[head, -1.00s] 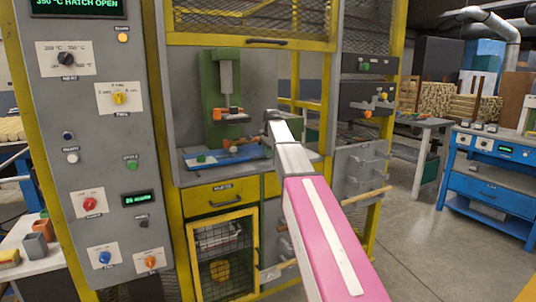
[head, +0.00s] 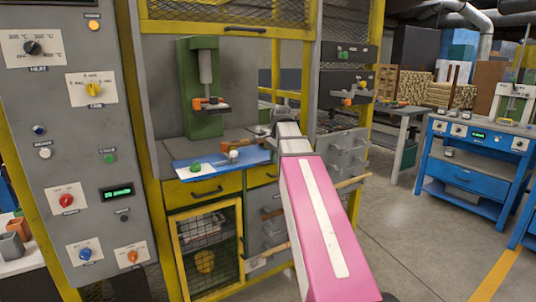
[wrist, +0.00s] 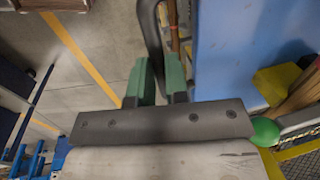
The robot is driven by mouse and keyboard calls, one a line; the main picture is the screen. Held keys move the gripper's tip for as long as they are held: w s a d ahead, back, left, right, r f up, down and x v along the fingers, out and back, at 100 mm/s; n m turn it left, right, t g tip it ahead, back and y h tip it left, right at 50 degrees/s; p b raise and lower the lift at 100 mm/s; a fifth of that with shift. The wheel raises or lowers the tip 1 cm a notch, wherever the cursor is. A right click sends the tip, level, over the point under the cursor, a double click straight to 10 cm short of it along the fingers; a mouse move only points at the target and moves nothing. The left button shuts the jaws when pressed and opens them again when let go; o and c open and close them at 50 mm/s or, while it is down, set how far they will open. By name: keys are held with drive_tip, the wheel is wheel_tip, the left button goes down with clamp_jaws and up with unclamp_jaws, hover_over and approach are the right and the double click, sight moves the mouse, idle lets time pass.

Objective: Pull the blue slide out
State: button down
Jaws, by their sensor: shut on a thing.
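The blue slide (head: 210,168) is a flat blue plate at the front of the press bay, with its front part out past the drawer fronts. It also fills the upper right of the wrist view (wrist: 245,50). My gripper (wrist: 160,75) has green fingers shut on a dark curved bar (wrist: 150,35) beside the slide, which looks like its handle. In the head view my arm hides the fingers and the bar. A green knob and a white knob sit on the slide.
The green press (head: 205,85) stands behind the slide. The control panel (head: 75,190) is close on the left. A yellow mesh door (head: 208,255) is below the drawers (head: 205,190). Open floor (head: 415,220) lies to the right, before a blue bench (head: 470,180).

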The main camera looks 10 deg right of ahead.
drive_tip(key=shift+s+d, duration=0.2)
drive_tip(key=shift+s, duration=0.5)
drive_tip(key=shift+s+d, duration=0.2)
drive_tip(key=shift+s, duration=0.45)
drive_tip(key=c, duration=1.1)
unclamp_jaws()
drive_tip(key=shift+s, duration=0.1)
drive_tip(key=r, duration=0.3)
drive_tip(key=s+r, duration=0.1)
drive_tip(key=r, duration=0.6)
drive_tip(key=shift+s+d+r, duration=0.35)
drive_tip(key=shift+s+d, duration=0.05)
drive_tip(key=shift+s, duration=0.1)
